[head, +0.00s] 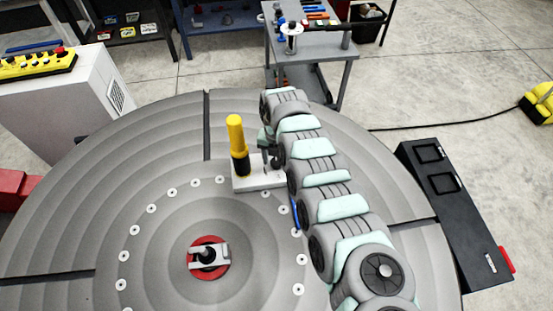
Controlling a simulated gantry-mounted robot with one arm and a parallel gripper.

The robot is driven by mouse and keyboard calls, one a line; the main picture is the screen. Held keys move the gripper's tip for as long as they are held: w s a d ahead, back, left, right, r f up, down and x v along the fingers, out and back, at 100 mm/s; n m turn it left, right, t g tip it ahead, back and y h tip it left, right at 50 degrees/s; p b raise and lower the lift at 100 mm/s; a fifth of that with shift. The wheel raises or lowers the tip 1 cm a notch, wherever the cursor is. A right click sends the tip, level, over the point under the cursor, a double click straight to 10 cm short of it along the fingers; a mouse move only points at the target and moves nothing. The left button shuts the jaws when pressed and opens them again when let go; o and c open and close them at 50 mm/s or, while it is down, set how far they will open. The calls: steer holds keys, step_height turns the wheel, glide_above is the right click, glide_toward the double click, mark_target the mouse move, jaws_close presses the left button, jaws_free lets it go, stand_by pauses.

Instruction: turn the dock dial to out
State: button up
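My gripper (269,155) points down over a small white block (245,184) on the large round grey table (65,205). It is just right of an upright yellow handle (236,133) with a black lower part, which stands on the same block. The fingers are small, dark and partly behind my arm, so whether they are open or shut is unclear. No dial or "out" marking can be made out on the block; its right part is hidden by my gripper and arm. A red disc (194,248) with a grey clamp-like piece and black knob sits at the table's centre.
A grey cart (347,53) with tools stands behind the table. A white cabinet with a yellow button panel (38,64) is at left. A black box (465,232) is at right. The table's left side is clear around the ring of bolts.

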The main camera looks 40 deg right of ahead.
jaws_close()
stand_by(0.4)
